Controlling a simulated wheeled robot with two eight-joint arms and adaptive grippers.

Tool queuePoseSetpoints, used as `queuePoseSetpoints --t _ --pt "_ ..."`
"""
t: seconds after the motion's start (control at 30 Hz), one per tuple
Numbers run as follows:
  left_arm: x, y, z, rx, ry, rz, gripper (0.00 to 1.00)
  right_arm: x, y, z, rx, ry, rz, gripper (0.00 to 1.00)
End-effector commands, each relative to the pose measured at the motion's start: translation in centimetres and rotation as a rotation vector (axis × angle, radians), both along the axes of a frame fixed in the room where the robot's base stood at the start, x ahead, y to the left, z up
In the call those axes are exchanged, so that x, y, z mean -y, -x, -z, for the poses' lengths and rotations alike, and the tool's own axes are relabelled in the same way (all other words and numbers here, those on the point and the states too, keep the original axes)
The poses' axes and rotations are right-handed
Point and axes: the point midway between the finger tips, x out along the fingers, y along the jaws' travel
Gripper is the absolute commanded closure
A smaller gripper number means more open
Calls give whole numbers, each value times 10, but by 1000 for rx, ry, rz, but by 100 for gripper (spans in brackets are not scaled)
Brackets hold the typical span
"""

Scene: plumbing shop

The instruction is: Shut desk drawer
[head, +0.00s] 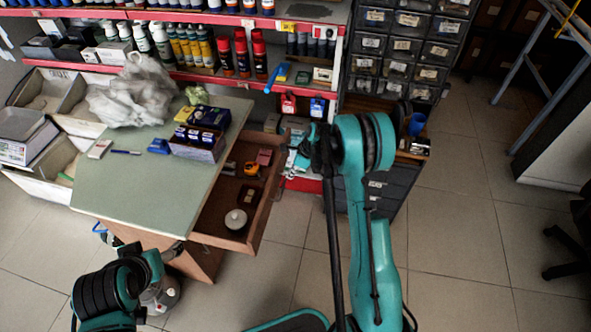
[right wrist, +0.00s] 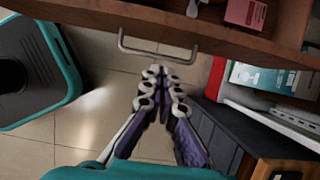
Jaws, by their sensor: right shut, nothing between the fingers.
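The desk drawer (head: 252,222) stands pulled out from the right side of the green-topped desk (head: 125,185). Inside it lie a white round item (head: 236,218), an orange-yellow tape measure (head: 251,168) and several small items. My right gripper (head: 291,172) is at the outer side of the drawer front, near its far end. In the right wrist view the gripper (right wrist: 165,75) is shut and empty, its tips close to the metal drawer handle (right wrist: 158,54); I cannot tell if they touch.
Red shelving (head: 215,75) with bottles and a dark cabinet of small bins (head: 400,45) stand behind. A low dark drawer unit (head: 385,190) is right of my right gripper.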

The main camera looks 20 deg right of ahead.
Motion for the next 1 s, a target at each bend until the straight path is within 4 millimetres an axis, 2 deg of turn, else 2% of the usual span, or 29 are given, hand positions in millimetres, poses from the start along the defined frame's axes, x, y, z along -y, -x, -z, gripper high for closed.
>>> queuePoseSetpoints --t 0.07,0.2,0.33,0.83,1.0 --pt "0 0 9 0 0 0 27 -6 -4 18 1 1 -3 100" --pt "0 0 15 0 0 0 27 -24 -15 15 0 1 -4 100" --pt "0 0 19 0 0 0 27 -34 -22 14 0 1 -2 100" --pt "0 0 19 0 0 0 27 -39 -26 12 1 2 -1 100" --pt "0 0 20 0 0 0 27 -49 -33 13 2 1 -2 100"
